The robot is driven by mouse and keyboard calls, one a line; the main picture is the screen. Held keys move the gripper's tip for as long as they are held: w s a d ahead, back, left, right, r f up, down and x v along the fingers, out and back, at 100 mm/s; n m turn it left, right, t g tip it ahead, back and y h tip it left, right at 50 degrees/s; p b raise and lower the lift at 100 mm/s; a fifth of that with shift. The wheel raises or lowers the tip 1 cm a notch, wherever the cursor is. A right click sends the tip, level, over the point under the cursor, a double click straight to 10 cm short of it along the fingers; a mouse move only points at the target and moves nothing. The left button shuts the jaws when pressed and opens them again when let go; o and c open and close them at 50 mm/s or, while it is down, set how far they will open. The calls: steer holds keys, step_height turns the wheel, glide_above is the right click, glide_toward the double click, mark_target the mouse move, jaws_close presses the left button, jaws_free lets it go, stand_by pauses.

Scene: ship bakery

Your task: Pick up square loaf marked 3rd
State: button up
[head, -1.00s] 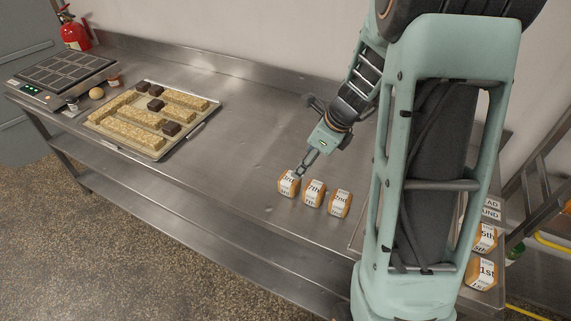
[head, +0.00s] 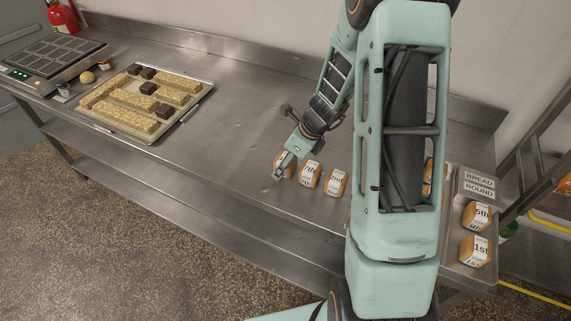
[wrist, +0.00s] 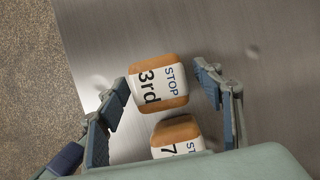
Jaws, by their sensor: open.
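The square loaf marked 3rd (wrist: 158,86) is brown with a white band and lies on the steel table. In the wrist view it sits between the two open fingers of my gripper (wrist: 160,100), with the left finger close to its side and a gap on the right. In the head view my gripper (head: 282,168) is over this loaf (head: 279,158) and hides much of it. The gripper holds nothing. The loaf marked 7th (head: 310,174) is close beside it and shows partly in the wrist view (wrist: 177,135). The loaf marked 2nd (head: 336,183) is to its right.
A tray with BREAD ROUND labels (head: 462,205) holds loaves marked 5th (head: 476,216) and 1st (head: 475,250) at the right. A tray of bars and dark blocks (head: 121,124) lies at the left, near a scale-like device (head: 50,62). The table's middle is clear.

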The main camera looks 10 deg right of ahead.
steer(key=shift+a+f, duration=0.1)
steer(key=shift+f, duration=0.2)
steer(key=shift+c, duration=0.3)
steer(key=c, duration=1.2)
steer(key=shift+r, duration=0.1)
